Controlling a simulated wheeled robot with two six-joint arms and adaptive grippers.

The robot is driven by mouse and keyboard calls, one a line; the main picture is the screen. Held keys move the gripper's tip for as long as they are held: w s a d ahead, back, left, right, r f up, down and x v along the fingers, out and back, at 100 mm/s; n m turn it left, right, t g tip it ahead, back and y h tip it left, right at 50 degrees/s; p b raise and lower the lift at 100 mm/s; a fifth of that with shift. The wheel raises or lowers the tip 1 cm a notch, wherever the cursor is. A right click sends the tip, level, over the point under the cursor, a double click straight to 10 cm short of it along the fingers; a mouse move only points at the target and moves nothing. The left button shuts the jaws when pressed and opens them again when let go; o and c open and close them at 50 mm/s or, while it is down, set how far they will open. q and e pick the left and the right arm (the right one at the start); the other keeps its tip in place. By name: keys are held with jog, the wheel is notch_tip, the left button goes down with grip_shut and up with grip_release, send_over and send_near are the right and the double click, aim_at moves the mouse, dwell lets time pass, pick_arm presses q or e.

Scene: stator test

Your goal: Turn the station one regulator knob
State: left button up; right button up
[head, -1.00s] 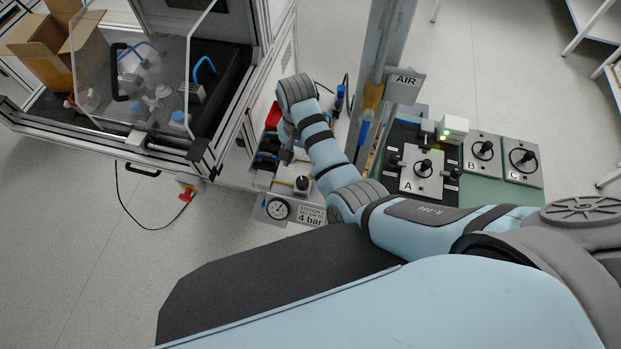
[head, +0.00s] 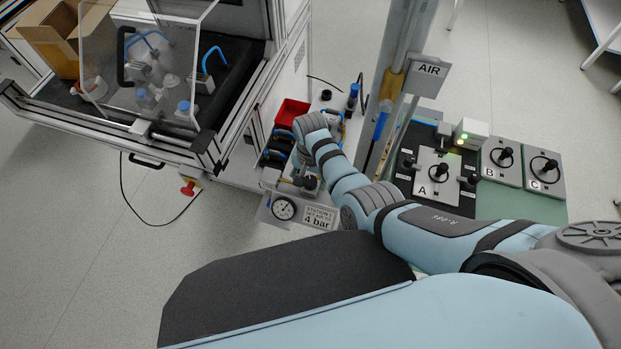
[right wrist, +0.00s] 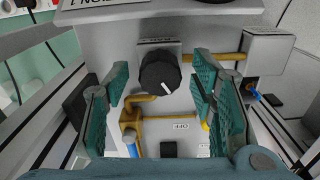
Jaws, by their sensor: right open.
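The black regulator knob (right wrist: 160,73) shows in the right wrist view, with a white line on its rim. It sits on a grey panel with yellow pipes. My right gripper (right wrist: 160,88) is open, with one teal-padded finger on each side of the knob and a visible gap on both sides. In the head view, my right gripper (head: 301,172) is over the station one panel, just above the sign (head: 319,217) reading 4 bar, and largely covers the knob area. A round gauge (head: 284,208) is left of the sign; its reading is too small to tell. My left gripper is not in view.
A red bin (head: 291,112) and blue-handled items lie behind the gripper. A post with an AIR sign (head: 429,78) stands to the right, beside panels A (head: 437,172), B and C. A clear-doored enclosure (head: 140,60) stands at left. The wrist view shows an OFF label (right wrist: 181,126).

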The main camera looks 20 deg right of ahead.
jog(key=c, duration=1.1)
jog(key=shift+c, duration=0.2)
jog(key=shift+r, duration=0.1)
jog(key=shift+n+p, duration=0.55)
jog(key=shift+n, duration=0.45)
jog(key=shift+n+p, duration=0.45)
jog(key=shift+n, duration=0.75)
jog(key=n+p, duration=0.1)
jog(key=n, duration=0.4)
jog(key=shift+n, duration=0.3)
jog(key=o, duration=1.1)
